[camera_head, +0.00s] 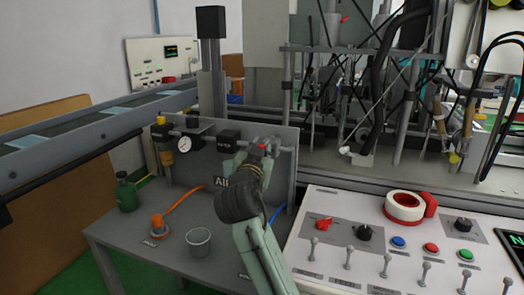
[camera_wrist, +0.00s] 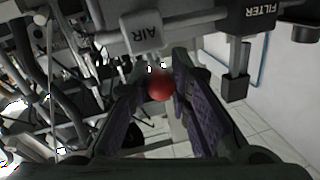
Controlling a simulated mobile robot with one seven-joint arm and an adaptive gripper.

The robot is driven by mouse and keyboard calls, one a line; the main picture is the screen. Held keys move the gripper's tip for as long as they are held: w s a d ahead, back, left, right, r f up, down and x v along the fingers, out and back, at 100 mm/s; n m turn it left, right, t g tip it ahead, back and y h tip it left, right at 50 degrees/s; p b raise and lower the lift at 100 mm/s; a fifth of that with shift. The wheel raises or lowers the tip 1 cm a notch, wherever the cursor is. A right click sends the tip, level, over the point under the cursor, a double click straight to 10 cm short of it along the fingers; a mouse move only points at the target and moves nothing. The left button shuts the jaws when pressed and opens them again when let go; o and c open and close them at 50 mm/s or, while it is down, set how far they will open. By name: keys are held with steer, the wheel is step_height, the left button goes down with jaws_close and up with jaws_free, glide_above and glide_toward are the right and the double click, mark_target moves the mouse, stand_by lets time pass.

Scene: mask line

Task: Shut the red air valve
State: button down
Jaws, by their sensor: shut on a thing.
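The red air valve shows as a round red knob (camera_wrist: 160,90) in the wrist view, below a grey block marked AIR (camera_wrist: 143,32). My gripper (camera_wrist: 158,76) has one purple-padded finger on each side of the knob and is shut on it. In the head view my gripper (camera_head: 250,165) is at the pipe on the grey back panel. Only a small red part of the valve (camera_head: 263,147) shows there; my gripper and arm hide the rest.
A pressure gauge (camera_head: 184,145) and a black filter block (camera_wrist: 262,14) sit along the same pipe. A green bottle (camera_head: 126,192), an orange-capped fitting (camera_head: 158,225) and a metal cup (camera_head: 198,242) stand on the grey bench. A white control panel (camera_head: 340,262) with switches lies at right.

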steer(key=shift+r, duration=0.2)
steer(key=c, duration=1.4)
jaws_free()
steer(key=shift+f, duration=0.1)
steer(key=shift+c, duration=0.2)
steer(key=v, duration=1.2)
